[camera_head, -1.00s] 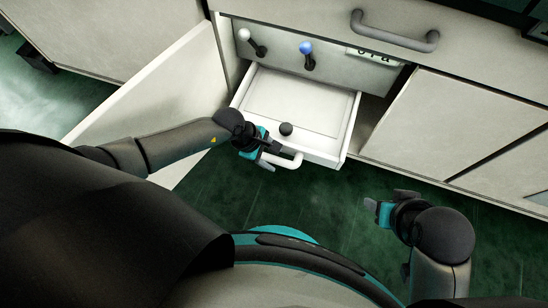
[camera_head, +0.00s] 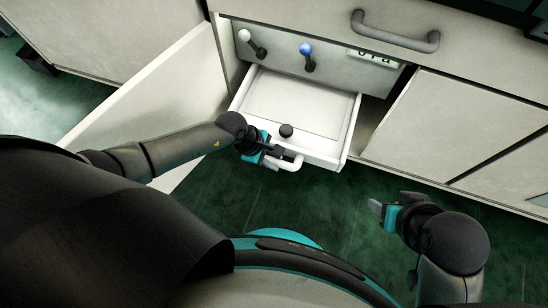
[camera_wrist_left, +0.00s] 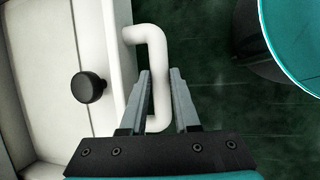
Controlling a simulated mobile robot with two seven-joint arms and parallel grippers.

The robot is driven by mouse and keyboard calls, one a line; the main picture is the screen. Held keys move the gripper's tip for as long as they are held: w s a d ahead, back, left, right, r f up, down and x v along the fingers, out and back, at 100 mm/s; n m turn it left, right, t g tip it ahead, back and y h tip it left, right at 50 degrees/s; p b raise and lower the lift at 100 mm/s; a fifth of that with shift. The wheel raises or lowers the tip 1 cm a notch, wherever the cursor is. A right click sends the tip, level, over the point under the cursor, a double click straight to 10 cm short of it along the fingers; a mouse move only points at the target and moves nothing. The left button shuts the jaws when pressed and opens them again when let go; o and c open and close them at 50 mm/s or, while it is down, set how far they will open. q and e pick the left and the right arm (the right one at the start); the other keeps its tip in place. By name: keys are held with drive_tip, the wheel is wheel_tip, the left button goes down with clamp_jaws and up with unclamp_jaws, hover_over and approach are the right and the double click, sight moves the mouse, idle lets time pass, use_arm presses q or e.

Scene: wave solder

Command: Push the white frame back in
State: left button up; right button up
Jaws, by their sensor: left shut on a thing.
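The white frame (camera_head: 352,133) is a shallow drawer-like tray, pulled out of the open cabinet. It has a black knob (camera_head: 286,130) near its front edge and a white bar handle (camera_head: 292,163) on its front. My left gripper (camera_head: 275,158) is at the left part of this handle. In the left wrist view the handle (camera_wrist_left: 157,60) passes between the fingers of my left gripper (camera_wrist_left: 160,85), which is shut on it. My right gripper (camera_head: 378,212) is empty and away from the frame, over the floor at the right; its finger gap is not clear.
Above the frame is a panel (camera_head: 280,62) with a white-tipped lever (camera_head: 252,44) and a blue-tipped lever (camera_head: 308,55). An open cabinet door (camera_head: 160,95) stands at the left. A grey handle (camera_head: 395,35) is above. Green floor (camera_head: 330,220) in front is clear.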

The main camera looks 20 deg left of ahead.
use_arm(q)
clamp_jaws()
idle(0.8)
